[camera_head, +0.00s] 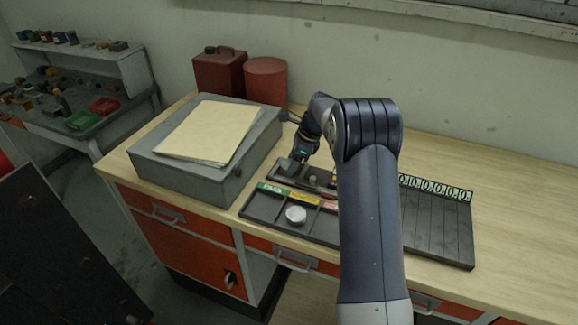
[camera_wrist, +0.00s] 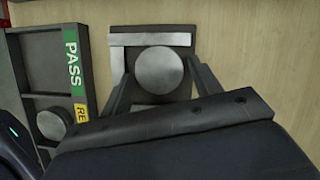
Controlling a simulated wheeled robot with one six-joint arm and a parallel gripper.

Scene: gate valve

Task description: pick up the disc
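A round grey disc (camera_wrist: 159,70) lies on a dark square fixture with a pale L-shaped bracket (camera_wrist: 117,62) in the wrist view. My gripper (camera_wrist: 160,68) is open, with one finger on each side of this disc and a visible gap to it on both sides. Whether the fingertips are at the disc's height, I cannot tell. In the head view my gripper (camera_head: 299,160) is over the back left of the dark fixture area. A second grey disc (camera_head: 296,214) lies in the labelled sorting tray; it also shows in the wrist view (camera_wrist: 50,123).
The sorting tray (camera_head: 262,208) has green PASS, yellow and red labels. A grey box (camera_head: 170,165) with a folder (camera_head: 212,130) stands at left. Red containers (camera_head: 266,82) stand behind. A slotted dark rack (camera_head: 437,228) lies at right. The bench's back right is clear.

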